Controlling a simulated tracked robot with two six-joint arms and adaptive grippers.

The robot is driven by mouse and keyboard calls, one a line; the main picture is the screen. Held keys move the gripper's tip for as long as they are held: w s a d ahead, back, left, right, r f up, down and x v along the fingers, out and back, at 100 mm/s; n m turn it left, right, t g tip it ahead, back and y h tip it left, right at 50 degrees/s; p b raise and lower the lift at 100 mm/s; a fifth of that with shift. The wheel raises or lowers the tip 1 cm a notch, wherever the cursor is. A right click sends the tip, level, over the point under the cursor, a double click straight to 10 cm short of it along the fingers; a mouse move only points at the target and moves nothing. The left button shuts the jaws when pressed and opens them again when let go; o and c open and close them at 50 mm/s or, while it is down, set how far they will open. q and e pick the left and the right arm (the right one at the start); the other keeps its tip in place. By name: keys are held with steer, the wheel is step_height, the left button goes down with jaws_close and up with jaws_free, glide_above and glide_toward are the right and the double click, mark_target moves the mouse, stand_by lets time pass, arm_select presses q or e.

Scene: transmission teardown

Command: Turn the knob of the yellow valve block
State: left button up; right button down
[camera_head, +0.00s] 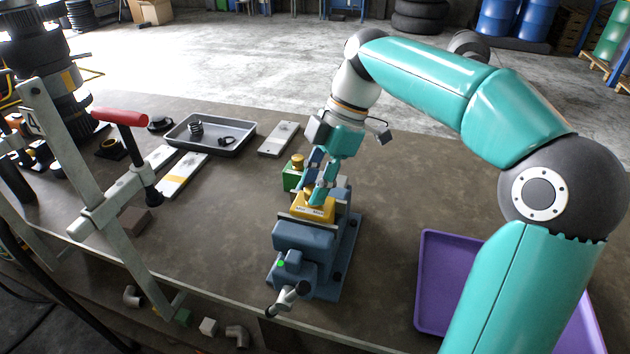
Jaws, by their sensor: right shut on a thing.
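The yellow valve block (316,213) is clamped in the jaws of a blue vise (304,238) on the workbench. My right gripper (320,195) reaches down from above onto the top of the yellow block. Its fingers are shut on the knob there, and they hide most of that knob. My left gripper is not in the head view.
A green block (291,180) with a brass knob stands just behind the vise. A grey tray (240,150) with small parts and several metal plates lie farther back. A purple tray (430,290) lies at the right. A red-handled clamp (119,117) stands at the left.

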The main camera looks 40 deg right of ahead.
stand_by(0.3)
steer(key=c, duration=0.8)
jaws_free()
steer(key=shift+v, duration=3.7)
steer(key=shift+w+d, duration=0.1)
